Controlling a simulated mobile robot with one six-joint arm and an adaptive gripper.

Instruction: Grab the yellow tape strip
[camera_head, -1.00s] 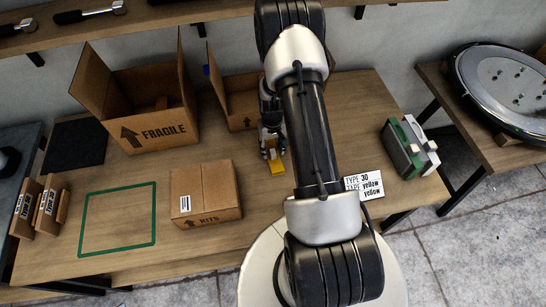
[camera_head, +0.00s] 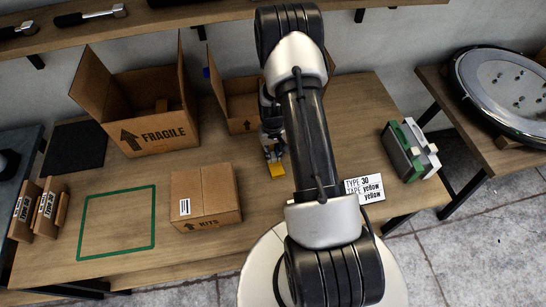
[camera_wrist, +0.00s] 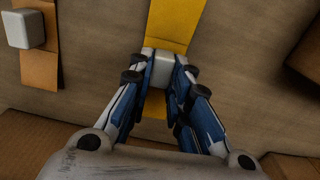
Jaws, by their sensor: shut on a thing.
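The yellow tape strip (camera_head: 276,170) shows just below my gripper (camera_head: 271,151) in the head view, over the wooden table. In the wrist view the yellow tape strip (camera_wrist: 176,28) runs from the top edge down to my gripper (camera_wrist: 163,72), and a bit of yellow shows again between the fingers. A pale grey block (camera_wrist: 164,61) sits on the strip between the fingertips. My gripper is shut on this block of the strip. Whether the strip touches the table is hard to tell.
An open FRAGILE box (camera_head: 160,133) and another open box (camera_head: 240,105) stand behind. A closed KITS box (camera_head: 205,193) stands left of the strip. A label card (camera_head: 364,187) and a green-grey item (camera_head: 403,152) lie right. A brown strip (camera_wrist: 38,70) with a pale block lies nearby.

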